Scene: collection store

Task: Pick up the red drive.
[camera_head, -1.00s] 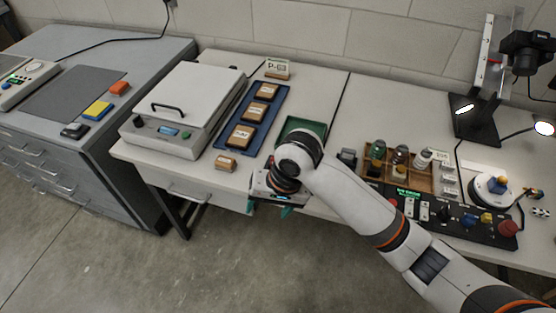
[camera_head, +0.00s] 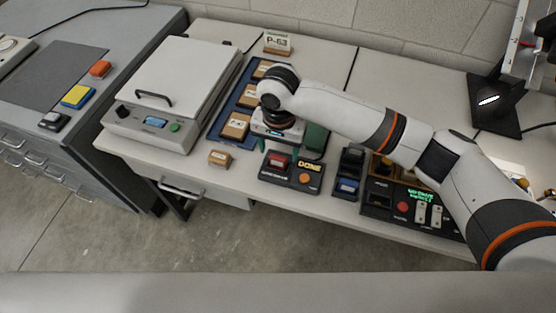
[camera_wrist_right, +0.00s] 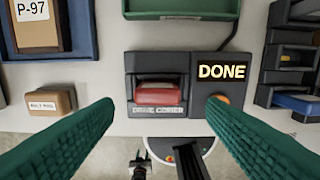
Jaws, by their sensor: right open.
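The red drive (camera_head: 278,160) sits in the left slot of a black dock (camera_head: 291,181) near the table's front edge. In the right wrist view, the red drive (camera_wrist_right: 158,95) lies in its slot with a pale label below it, and a lit "DONE" display (camera_wrist_right: 221,72) is to its right. My right gripper (camera_head: 274,136) is above the table just behind the dock. In the right wrist view, its two green fingers (camera_wrist_right: 160,110) are wide apart and empty, with the drive between them in the picture. My left gripper is not in view.
A black rack (camera_head: 347,178) with a blue drive stands right of the dock. A small wooden block (camera_head: 219,158) is at left. Behind are a blue tray (camera_head: 217,131) of labelled boxes and a green tray (camera_head: 316,139). A control panel (camera_head: 378,196) lies further right.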

